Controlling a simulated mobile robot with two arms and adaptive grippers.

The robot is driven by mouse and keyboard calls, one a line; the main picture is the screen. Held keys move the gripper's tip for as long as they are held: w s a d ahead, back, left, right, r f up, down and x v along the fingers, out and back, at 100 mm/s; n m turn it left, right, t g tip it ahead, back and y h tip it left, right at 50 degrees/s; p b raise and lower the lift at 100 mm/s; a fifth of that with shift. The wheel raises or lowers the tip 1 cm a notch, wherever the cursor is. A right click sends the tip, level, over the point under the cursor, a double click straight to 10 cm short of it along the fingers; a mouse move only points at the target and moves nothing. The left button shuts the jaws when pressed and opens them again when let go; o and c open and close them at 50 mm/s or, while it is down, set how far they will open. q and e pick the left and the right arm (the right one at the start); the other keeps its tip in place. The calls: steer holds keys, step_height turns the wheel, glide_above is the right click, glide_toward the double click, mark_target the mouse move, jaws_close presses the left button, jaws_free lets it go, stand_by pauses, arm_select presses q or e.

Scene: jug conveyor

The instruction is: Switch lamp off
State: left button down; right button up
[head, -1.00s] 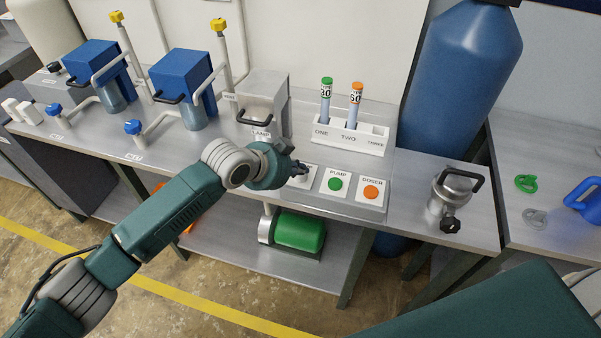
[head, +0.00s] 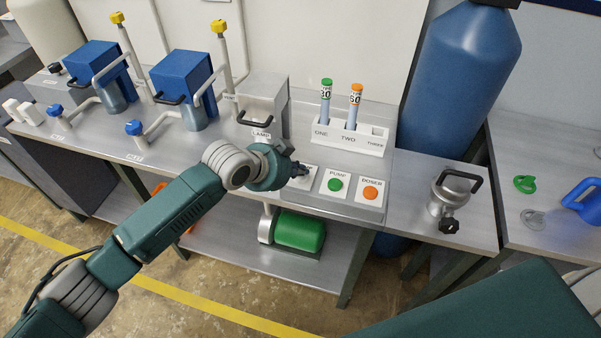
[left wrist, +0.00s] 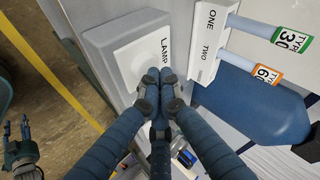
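The lamp's white switch plate, lettered LAMP (left wrist: 133,57), lies on a grey raised panel on the bench; in the head view only part of the plate (head: 308,184) shows, left of the PUMP button. My left gripper (head: 304,172) is over that plate. In the left wrist view its fingertips (left wrist: 153,76) are together, with nothing between them, at the plate's edge near the lettering. They hide part of the plate, and I cannot tell whether they touch it. No lit lamp can be made out. My right gripper (left wrist: 20,135) shows small at the lower left of the wrist view, its fingers apart.
The green PUMP button (head: 335,184) and orange DOSER button (head: 371,192) are just right of my left gripper. A white rack (head: 345,138) with two tubes stands behind. A grey box with a black handle (head: 262,100) stands behind left. A metal jug (head: 449,197) stands right.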

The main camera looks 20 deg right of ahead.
mark_target(299, 178)
arm_select(q)
steer(key=shift+r+p, duration=2.6)
steer(key=shift+r, duration=0.5)
steer(key=shift+f, duration=0.1)
